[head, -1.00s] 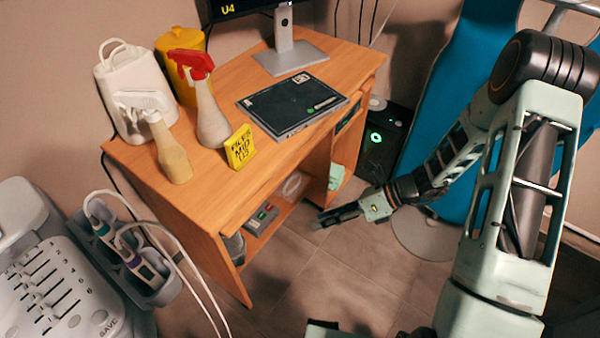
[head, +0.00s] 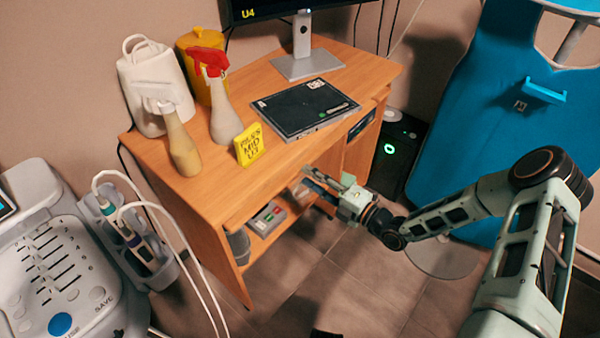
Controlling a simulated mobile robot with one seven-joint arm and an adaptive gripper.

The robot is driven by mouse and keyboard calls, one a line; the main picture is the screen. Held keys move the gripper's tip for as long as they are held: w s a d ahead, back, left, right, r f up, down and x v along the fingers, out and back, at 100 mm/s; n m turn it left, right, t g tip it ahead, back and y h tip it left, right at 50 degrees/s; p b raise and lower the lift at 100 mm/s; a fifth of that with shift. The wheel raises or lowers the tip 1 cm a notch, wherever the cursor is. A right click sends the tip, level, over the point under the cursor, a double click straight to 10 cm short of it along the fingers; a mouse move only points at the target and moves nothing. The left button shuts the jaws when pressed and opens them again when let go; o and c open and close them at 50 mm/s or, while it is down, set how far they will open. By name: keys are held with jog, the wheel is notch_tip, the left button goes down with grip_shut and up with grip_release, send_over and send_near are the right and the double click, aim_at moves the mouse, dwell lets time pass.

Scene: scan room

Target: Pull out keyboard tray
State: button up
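The wooden desk (head: 205,203) stands left of centre in the head view. The keyboard tray under its top is not clearly told apart from the desk's front edge; no part of it visibly sticks out. My gripper (head: 306,177) is at the desk's front, just below the top's edge, near the middle of the opening. Its fingers point left toward the desk and look parted, with nothing seen between them. Whether a fingertip touches the desk or tray cannot be told.
On the desk are a black tablet-like device (head: 300,106), a yellow sign (head: 249,144), spray bottles (head: 222,120) and a monitor stand (head: 304,62). A grey box (head: 266,220) lies on the low shelf. A console (head: 60,265) stands left. Floor (head: 345,290) before the desk is clear.

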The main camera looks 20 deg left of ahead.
jog(key=shift+x, duration=2.15)
jog(key=shift+d, duration=0.1)
jog(key=shift+c, duration=0.4)
grip_shut()
